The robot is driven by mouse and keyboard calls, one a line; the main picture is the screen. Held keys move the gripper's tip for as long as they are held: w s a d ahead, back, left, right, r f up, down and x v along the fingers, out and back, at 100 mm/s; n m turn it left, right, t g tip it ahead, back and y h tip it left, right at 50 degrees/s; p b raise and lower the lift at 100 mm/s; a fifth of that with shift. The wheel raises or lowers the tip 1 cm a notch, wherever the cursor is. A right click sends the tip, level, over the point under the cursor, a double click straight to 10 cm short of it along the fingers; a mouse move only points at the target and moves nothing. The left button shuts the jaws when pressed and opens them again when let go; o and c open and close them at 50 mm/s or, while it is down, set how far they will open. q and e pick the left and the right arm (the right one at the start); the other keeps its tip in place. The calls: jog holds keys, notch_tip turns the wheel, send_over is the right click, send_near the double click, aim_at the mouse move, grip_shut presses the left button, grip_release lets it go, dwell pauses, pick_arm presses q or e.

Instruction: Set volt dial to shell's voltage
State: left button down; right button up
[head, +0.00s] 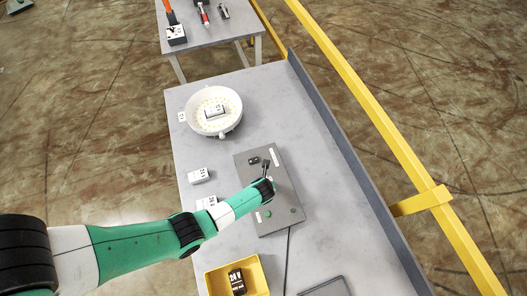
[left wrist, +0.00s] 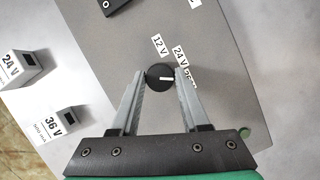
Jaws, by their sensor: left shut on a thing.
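The volt dial (left wrist: 157,70) is a black round knob with a white pointer line on a grey panel (head: 281,215). Labels 12 V (left wrist: 159,45), 24 V (left wrist: 181,57) and a partly covered third one, apparently 36 V (left wrist: 190,76), stand around it. The pointer points right in the left wrist view, toward the third label. My left gripper (left wrist: 160,80) is shut on the dial, one finger on each side. In the head view my arm hides the dial. The white round shell (head: 196,123) lies on the table with a small labelled block (head: 215,111) inside; its print is too small to read.
Left of the panel stand white blocks marked 24 V (left wrist: 18,68) and 36 V (left wrist: 58,121). A yellow tray (head: 214,284) at the front holds a dark 24 V piece (head: 237,281). A second table (head: 205,35) at the back bears tools.

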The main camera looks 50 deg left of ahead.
pick_arm(q)
jog(key=shift+n, duration=0.4)
jog(key=n+g+y+b, duration=0.1)
jog(key=n, duration=0.1)
jog(key=shift+w+f+n, duration=0.1)
jog(key=shift+n, duration=0.3)
jog(key=n+g+b, duration=0.1)
jog(key=n+b, duration=0.1)
jog(key=shift+w+n, duration=0.1)
jog(key=shift+n, duration=0.3)
jog(key=n+g+b, duration=0.1)
jog(key=n+b, duration=0.1)
jog(key=n, duration=0.1)
jog(key=n+g+b, duration=0.1)
jog(key=n+b, duration=0.1)
jog(key=n, duration=0.1)
jog(key=shift+w+f+g+b, duration=0.15)
jog(key=shift+g+b, duration=0.15)
jog(key=shift+b, duration=0.1)
jog(key=n+g+h+b, duration=0.1)
jog(key=n+b, duration=0.3)
jog(key=b, duration=0.4)
jog(key=shift+w+f+n, duration=0.1)
jog(key=shift+n, duration=0.3)
jog(key=shift+a+r+n+g+b, duration=0.1)
jog(key=shift+r+n+g+b, duration=0.1)
jog(key=shift+n+g+b, duration=0.3)
jog(key=shift+r, duration=0.1)
